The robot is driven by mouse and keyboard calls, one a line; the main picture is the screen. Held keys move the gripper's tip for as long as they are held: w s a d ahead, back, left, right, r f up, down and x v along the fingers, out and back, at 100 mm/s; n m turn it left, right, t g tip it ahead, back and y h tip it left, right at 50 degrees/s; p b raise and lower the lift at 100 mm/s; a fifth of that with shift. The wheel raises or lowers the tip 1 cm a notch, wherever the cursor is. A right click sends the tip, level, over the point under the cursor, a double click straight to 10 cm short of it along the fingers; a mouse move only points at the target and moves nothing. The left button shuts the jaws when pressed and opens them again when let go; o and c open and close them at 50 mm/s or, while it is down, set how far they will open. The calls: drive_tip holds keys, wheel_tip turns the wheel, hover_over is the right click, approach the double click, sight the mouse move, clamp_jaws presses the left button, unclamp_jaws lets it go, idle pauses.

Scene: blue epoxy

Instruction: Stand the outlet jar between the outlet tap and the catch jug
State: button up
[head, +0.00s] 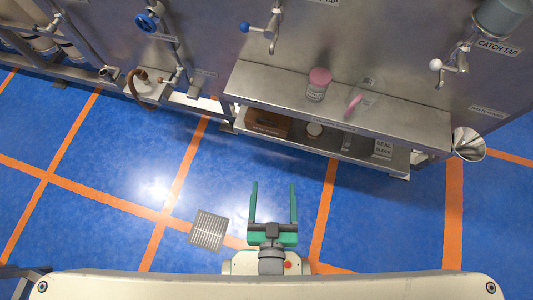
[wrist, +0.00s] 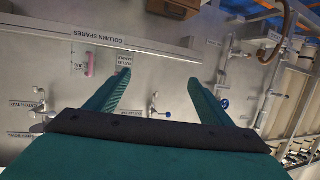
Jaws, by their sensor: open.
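The outlet jar (head: 318,85), white-labelled with a pink lid, stands upright on the steel shelf (head: 250,82). The catch jug (head: 369,88), clear with a pink handle, stands just to its right, apart from it. The blue-knobbed tap (head: 270,35), apparently the outlet tap, is on the wall behind and left of the jar. My gripper (head: 273,186) is open and empty over the floor, well short of the shelf. In the wrist view, the jar's label (wrist: 124,60) shows beyond the left fingertip, and the jug's pink handle (wrist: 89,65) is left of it.
A white-knobbed catch tap (head: 450,62) is at the right. A lower shelf holds a brown box (head: 267,124), a small white-lidded jar (head: 314,130) and a seal block (head: 383,148). A funnel (head: 468,145) juts out at the shelf's right end. A floor grate (head: 208,230) lies left of my gripper.

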drive_tip(key=s+a+r, duration=0.2)
drive_tip(key=s+r, duration=0.1)
drive_tip(key=s, duration=0.3)
drive_tip(key=shift+s+y, duration=0.3)
